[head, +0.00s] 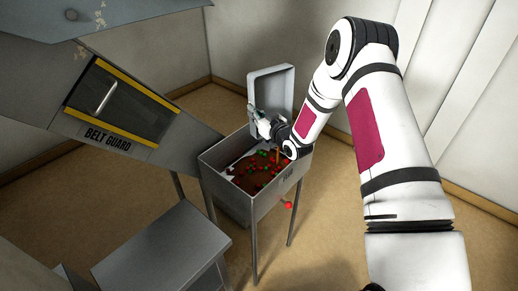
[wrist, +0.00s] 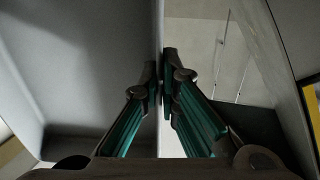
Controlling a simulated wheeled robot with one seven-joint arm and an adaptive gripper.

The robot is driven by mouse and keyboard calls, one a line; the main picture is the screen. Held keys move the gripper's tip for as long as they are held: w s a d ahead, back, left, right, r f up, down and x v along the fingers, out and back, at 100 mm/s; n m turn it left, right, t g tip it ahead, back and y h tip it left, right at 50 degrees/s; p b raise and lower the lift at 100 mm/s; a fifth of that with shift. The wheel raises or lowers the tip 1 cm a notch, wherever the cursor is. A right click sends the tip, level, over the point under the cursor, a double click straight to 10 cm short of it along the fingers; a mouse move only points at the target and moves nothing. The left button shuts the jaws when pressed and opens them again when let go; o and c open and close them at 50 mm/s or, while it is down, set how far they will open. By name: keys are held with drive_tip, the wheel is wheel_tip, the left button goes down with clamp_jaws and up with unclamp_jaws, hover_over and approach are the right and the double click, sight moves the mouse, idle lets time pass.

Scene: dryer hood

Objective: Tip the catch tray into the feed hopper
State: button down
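The feed hopper (head: 258,208) is a grey open-topped box on thin legs, with red, green and brown pieces inside. My gripper (head: 254,112) is at the lid's left edge, above the hopper. In the wrist view the fingertips (wrist: 163,80) are close together with the thin edge of the lid (wrist: 90,65) between them, so the gripper looks shut on it.
A dryer body with a belt guard door (head: 122,100), yellow trim and a handle stands left of the hopper. Walls close off the back and right.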

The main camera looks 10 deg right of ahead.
drive_tip(key=shift+s+d+t+p, duration=0.3)
drive_tip(key=shift+s+t, duration=0.4)
drive_tip(key=shift+s, duration=0.05)
idle(0.4)
drive_tip(key=shift+w+r, duration=0.1)
drive_tip(key=w+a+f+g+h+b, duration=0.3)
drive_tip(key=w+g+b, duration=0.5)
drive_tip(key=b, duration=0.6)
drive_tip(key=w+a+f+g+h+b, duration=0.3)
drive_tip(key=w+f+g+b, duration=0.4)
drive_tip(key=b, duration=0.7)
drive_tip(key=shift+w+a+f+g, duration=0.2)
drive_tip(key=shift+w+a+g, duration=0.85)
drive_tip(key=shift+w, duration=1.35)
drive_tip(key=shift+d+g, duration=0.2)
drive_tip(key=shift+g, duration=0.15)
